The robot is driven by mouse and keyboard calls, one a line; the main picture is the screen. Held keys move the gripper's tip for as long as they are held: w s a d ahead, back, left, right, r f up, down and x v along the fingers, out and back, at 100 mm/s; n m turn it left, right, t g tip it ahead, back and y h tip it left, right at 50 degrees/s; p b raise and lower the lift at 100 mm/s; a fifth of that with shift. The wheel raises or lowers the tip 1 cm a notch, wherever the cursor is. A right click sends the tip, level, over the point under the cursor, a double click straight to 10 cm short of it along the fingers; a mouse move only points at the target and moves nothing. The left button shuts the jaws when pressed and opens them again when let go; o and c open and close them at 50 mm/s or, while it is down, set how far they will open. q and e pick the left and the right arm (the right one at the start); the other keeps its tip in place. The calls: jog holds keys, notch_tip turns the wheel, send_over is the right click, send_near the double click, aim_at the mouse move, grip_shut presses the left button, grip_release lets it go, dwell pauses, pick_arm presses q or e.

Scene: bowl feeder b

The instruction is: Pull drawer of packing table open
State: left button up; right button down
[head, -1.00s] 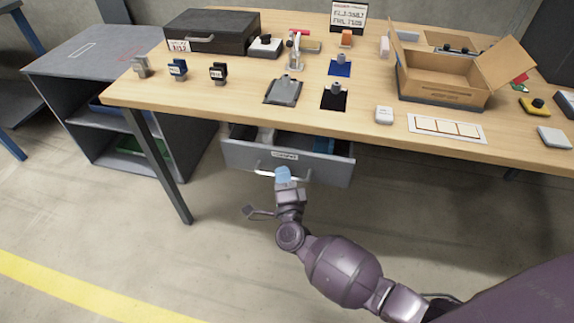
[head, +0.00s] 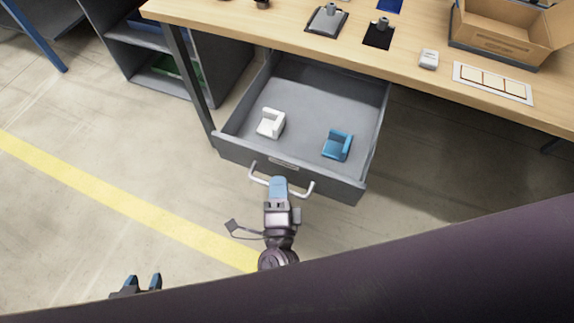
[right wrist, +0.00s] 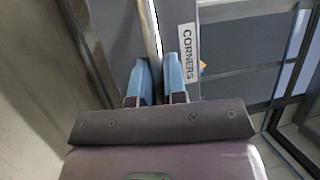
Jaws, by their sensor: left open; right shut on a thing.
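The grey drawer (head: 345,188) of the packing table (head: 290,42) stands far out from under the tabletop. A white corner piece (head: 270,123) and a blue corner piece (head: 337,145) lie inside it. Its silver bar handle (head: 304,191) is on the front. My right gripper (head: 278,186) is shut on the handle; in the right wrist view the blue fingers (right wrist: 160,80) sit on either side of the bar (right wrist: 152,30), beside a label reading CORNERS (right wrist: 187,53). My left gripper (head: 142,283) is open and empty, low at the left, above the floor.
An open cardboard box (head: 500,35), a white card with framed squares (head: 493,82) and a small white block (head: 429,59) are on the tabletop. A grey shelf unit (head: 120,50) stands left of the drawer. The floor in front is clear, with a yellow line (head: 110,200).

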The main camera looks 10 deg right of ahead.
jog(key=shift+s+a, duration=0.5)
jog(key=shift+s, duration=0.2)
pick_arm(q)
jog(key=shift+a, duration=0.1)
pick_arm(e)
jog(key=c, duration=1.2)
grip_release()
pick_arm(q)
jog(key=shift+s, duration=0.1)
pick_arm(e)
jog(key=shift+s+f, duration=0.1)
